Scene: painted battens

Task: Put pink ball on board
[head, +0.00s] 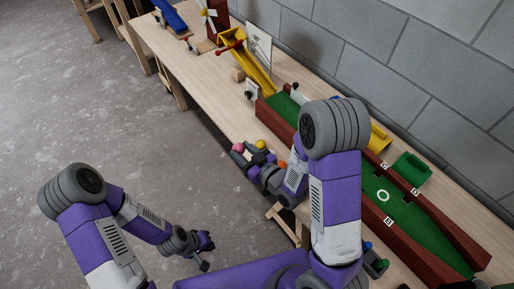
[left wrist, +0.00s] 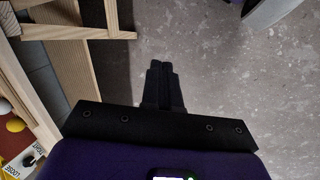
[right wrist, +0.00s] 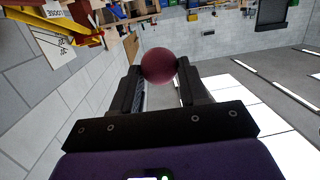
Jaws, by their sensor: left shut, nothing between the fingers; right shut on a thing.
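The pink ball (head: 239,147) is between the fingertips of my right gripper (head: 247,154), at the table's front edge. The right wrist view shows the ball (right wrist: 158,65), dark pink in shade, held by both fingers of that gripper (right wrist: 158,72). The board (head: 437,235) is a long green bed with red-brown walls and a white circle, to the right of the ball; my right arm hides part of it. My left gripper (head: 205,250) is shut and empty, low over the floor in front of the table; its closed fingers (left wrist: 161,80) show in the left wrist view.
A yellow ball (head: 261,144) and an orange ball (head: 282,165) are close to my right gripper. A yellow chute (head: 248,60) stands farther back left. A green tray (head: 411,168) is behind the board, near the block wall. The floor at left is clear.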

